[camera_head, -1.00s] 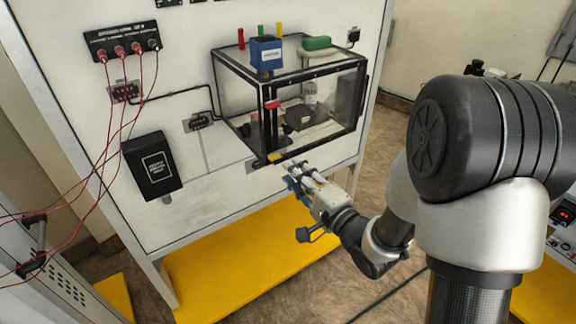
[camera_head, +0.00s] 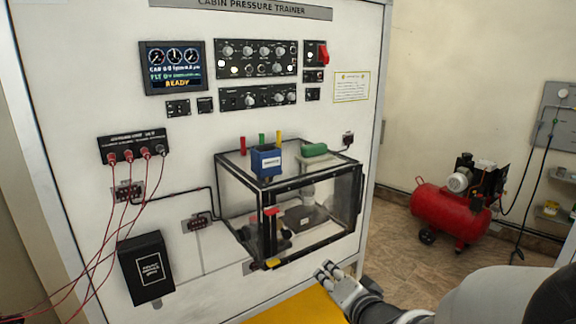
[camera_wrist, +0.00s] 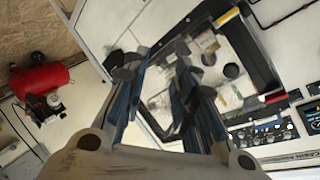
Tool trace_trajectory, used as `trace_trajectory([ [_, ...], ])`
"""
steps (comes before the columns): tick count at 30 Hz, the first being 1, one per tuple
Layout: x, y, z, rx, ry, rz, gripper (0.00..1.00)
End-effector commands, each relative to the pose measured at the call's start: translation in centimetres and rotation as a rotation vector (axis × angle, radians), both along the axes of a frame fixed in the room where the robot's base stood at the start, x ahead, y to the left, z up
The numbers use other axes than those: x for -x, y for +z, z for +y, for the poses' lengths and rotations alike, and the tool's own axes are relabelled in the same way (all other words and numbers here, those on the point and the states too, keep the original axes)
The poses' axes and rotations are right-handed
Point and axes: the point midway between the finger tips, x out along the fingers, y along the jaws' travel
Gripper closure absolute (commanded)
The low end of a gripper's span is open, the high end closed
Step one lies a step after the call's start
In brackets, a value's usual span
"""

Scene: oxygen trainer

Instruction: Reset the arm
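My gripper (camera_head: 330,272) is at the lower middle of the head view, in front of and below the lower right corner of the clear chamber (camera_head: 338,232). My arm runs off to the lower right corner. In the wrist view my gripper (camera_wrist: 157,62) shows two dark-blue fingers with a gap between them. It is open and nothing is held. The chamber also shows beyond the fingers in the wrist view, tilted.
The white trainer panel (camera_head: 90,205) carries a lit screen (camera_head: 174,67) reading READY and switch panels. Red leads hang at left. A black box (camera_head: 147,268) is mounted low on the panel. A red compressor (camera_head: 446,213) stands on open floor at right.

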Motion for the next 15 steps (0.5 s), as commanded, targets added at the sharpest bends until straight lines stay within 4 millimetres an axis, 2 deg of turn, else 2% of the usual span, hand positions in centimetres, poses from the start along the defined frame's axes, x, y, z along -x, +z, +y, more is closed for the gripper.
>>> trace_trajectory([
  [1,1.0,1.0,-1.2,0.099,-0.02,0.021,0.74],
  [5,4.9,1.9,-4.2,0.334,-0.046,0.142,0.74],
  [7,7.7,2.3,-5.4,0.435,-0.034,0.22,0.74],
  [11,13.8,2.6,-6.4,0.583,0.041,0.372,0.74],
  [15,20.7,2.4,-5.9,0.677,0.182,0.512,0.74],
])
